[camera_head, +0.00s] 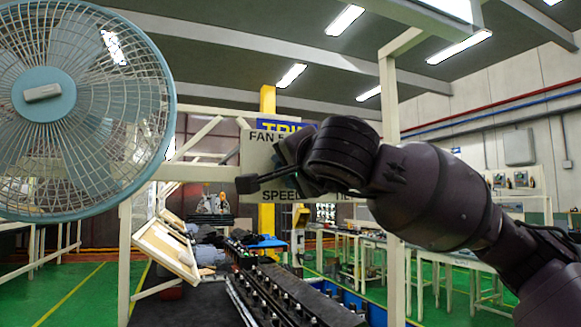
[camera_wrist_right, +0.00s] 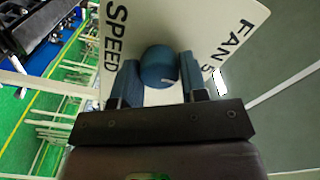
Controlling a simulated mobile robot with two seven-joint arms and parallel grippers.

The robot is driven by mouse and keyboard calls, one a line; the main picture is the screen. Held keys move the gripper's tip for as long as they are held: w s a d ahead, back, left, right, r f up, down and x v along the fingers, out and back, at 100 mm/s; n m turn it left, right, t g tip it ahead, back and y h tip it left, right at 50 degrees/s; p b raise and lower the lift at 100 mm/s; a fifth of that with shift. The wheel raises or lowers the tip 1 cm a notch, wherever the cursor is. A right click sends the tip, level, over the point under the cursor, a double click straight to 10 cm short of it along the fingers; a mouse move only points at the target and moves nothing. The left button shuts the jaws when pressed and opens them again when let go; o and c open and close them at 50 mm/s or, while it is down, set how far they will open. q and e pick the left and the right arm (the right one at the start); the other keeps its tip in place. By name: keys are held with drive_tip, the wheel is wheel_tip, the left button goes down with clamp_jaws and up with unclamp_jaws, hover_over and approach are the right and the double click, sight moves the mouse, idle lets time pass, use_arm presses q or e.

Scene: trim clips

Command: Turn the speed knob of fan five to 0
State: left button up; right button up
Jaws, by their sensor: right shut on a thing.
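A white control panel (camera_head: 258,160) with the words "FAN 5" and "SPEED" stands behind my right gripper (camera_head: 290,165) in the head view. In the right wrist view the panel (camera_wrist_right: 130,50) shows the same words and a round blue knob (camera_wrist_right: 159,64). My right gripper (camera_wrist_right: 158,84) is shut on the knob, with one finger on each side of it. In the head view my gripper and wrist hide the knob. My left gripper is in neither view.
A large light-blue caged fan (camera_head: 43,93) fills the upper left. A cream post (camera_head: 389,150) stands behind my right arm. A black conveyor-like line (camera_head: 285,295) runs below the panel, with a tilted cream board (camera_head: 167,247) to its left. Tables stand on the right.

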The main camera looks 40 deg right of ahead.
drive_tip(key=shift+f, duration=0.15)
drive_tip(key=o, duration=0.9)
drive_tip(key=shift+s, duration=0.1)
drive_tip(key=v, duration=1)
drive_tip(key=shift+s+a, duration=0.2)
drive_tip(key=shift+s, duration=0.05)
